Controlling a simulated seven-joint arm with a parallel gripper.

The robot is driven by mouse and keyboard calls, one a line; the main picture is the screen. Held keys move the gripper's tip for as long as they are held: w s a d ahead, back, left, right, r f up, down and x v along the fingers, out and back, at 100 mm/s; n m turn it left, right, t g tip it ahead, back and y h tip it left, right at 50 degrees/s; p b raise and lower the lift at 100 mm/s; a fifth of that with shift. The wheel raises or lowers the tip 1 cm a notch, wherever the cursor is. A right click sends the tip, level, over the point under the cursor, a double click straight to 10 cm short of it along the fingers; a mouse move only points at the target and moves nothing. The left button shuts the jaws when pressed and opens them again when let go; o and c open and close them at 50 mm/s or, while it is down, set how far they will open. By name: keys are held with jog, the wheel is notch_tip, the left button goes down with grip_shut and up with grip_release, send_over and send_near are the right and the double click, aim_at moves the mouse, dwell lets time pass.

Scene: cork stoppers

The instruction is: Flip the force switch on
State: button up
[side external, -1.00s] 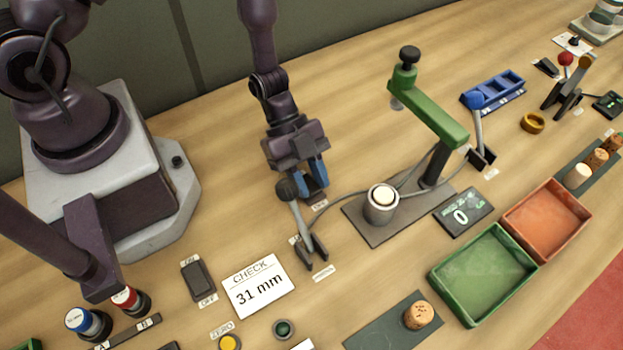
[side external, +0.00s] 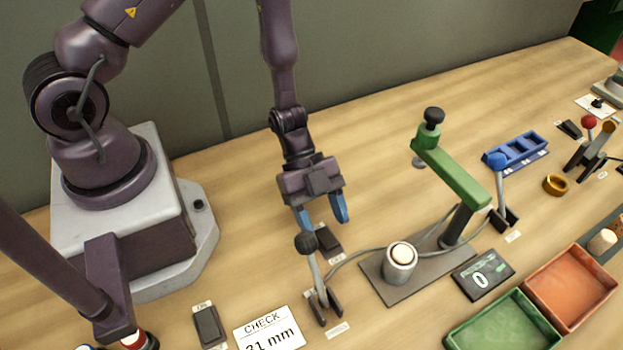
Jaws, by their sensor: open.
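My gripper (side external: 322,216) is open, with its two blue fingers spread and pointing down. Nothing shows between them. Just below and in front of the fingers lies a small dark rocker switch (side external: 328,238) with a white label (side external: 337,258) at its near end. The fingers look to be above it and apart from it. A second dark rocker switch (side external: 208,325) lies at the lower left with a label (side external: 201,305) at its far end. I cannot read which is the force switch, nor tell either one's position.
A grey lever with a black knob (side external: 305,243) stands close in front of my gripper. A green press (side external: 455,175) with a white-topped cup (side external: 401,260) and a cable is to the right. A CHECK card (side external: 270,330) lies in front. The wood behind my gripper is clear.

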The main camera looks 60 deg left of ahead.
jog(key=v, duration=1)
jog(key=w+a+f+n+t+y, duration=0.2)
jog(key=w+a+n+t+y, duration=0.15)
jog(key=a+y, duration=0.2)
jog(key=w+a+r+n+y, duration=0.2)
jog(key=a+r+n+y, duration=0.4)
jog(key=a+r, duration=0.3)
jog(key=s+d+r+n+t+h, duration=0.1)
jog(key=s+d+r+n, duration=0.3)
jog(key=r, duration=0.5)
jog(key=s+d+r+n+t+h, duration=0.1)
jog(key=s+d+r+n, duration=0.3)
jog(key=s+r, duration=0.5)
jog(key=shift+s+d, duration=0.2)
jog(key=shift+d, duration=0.2)
